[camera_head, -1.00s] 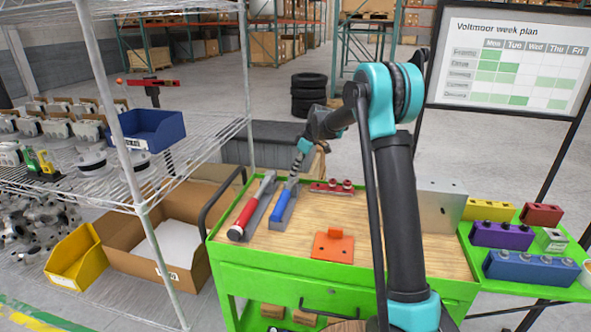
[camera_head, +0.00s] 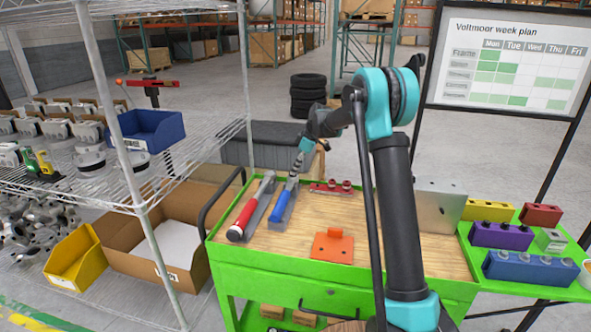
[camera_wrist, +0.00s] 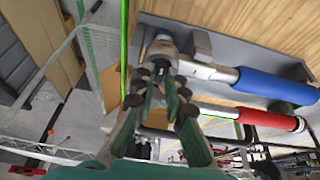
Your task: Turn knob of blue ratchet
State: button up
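The blue ratchet (camera_head: 281,206) lies in a grey holder on the cart's wooden top, its blue handle toward the near side. In the wrist view its blue handle (camera_wrist: 275,86) points right and its round metal head (camera_wrist: 162,47) is at upper centre. My gripper (camera_head: 293,180) is over the head end in the head view and hides it. In the wrist view the fingertips of my gripper (camera_wrist: 161,74) are close together at the ratchet head. The knob is mostly hidden between them, and whether they touch or clamp it is unclear.
A red-handled tool (camera_head: 243,217) lies close beside the ratchet on the left. An orange block (camera_head: 333,246), a red socket holder (camera_head: 331,188) and a metal plate (camera_head: 438,207) are also on the green cart (camera_head: 345,283). A wire shelf post (camera_head: 142,208) stands left of the cart.

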jog(key=shift+o, duration=1.4)
jog(key=shift+r, duration=0.1)
jog(key=v, duration=1.1)
jog(key=shift+r, duration=0.4)
jog(key=shift+s+d, duration=0.1)
jog(key=shift+s, duration=0.05)
